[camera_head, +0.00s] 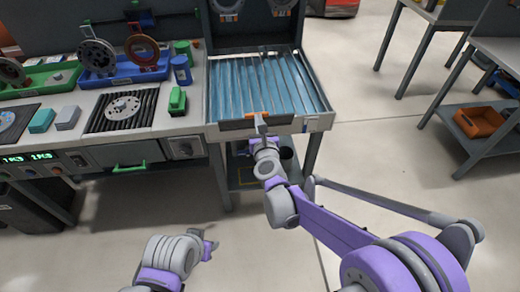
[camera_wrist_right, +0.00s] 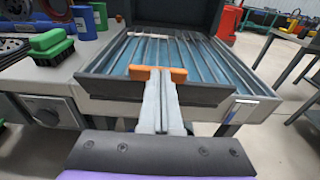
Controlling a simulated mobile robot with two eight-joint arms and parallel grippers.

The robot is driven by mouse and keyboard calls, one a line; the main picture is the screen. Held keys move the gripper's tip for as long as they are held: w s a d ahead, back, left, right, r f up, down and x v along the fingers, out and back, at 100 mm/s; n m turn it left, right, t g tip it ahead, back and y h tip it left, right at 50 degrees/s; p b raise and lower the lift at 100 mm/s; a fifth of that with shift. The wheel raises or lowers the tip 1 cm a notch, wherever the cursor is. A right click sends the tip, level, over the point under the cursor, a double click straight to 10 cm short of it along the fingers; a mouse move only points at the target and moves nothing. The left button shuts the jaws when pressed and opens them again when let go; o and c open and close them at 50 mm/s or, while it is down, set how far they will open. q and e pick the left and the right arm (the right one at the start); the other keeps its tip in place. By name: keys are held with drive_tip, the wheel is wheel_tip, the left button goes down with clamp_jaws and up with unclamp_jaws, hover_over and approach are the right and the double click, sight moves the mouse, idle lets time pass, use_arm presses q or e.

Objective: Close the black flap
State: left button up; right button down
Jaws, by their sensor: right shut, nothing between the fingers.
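The black flap (camera_head: 232,124) is a dark panel at the front edge of the conveyor tray, with an orange piece on its upper edge. In the right wrist view the flap (camera_wrist_right: 205,94) spans most of the tray's front, and the orange piece (camera_wrist_right: 177,75) shows behind the fingertips. My right gripper (camera_head: 260,124) is shut and empty, its fingertips in front of the flap's middle. It also shows in the right wrist view (camera_wrist_right: 160,82); I cannot tell whether it touches the flap. My left gripper (camera_head: 207,243) is low, over the floor, away from the flap; its jaw opening is unclear.
The conveyor tray (camera_head: 318,92) has blue ribbed rollers. Left of it, the workbench (camera_head: 190,112) holds a green brush (camera_head: 177,100), blue containers and trays with round parts.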

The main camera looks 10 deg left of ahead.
drive_tip(key=shift+w+a+r+p, duration=0.2)
drive_tip(key=shift+w+r+p, duration=0.15)
drive_tip(key=shift+w, duration=0.3)
drive_tip(key=shift+w+a+r+p, duration=0.15)
drive_tip(key=shift+w+r+p, duration=0.15)
drive_tip(key=shift+w, duration=0.35)
drive_tip(key=shift+w+a+r+p, duration=0.25)
drive_tip(key=shift+w+r, duration=0.15)
drive_tip(key=shift+w, duration=0.25)
use_arm(q)
wheel_tip(320, 180, up, 3)
drive_tip(key=shift+w+f, duration=0.1)
drive_tip(key=shift+f, duration=0.1)
use_arm(e)
drive_tip(key=shift+w, duration=0.35)
drive_tip(key=shift+s, duration=0.1)
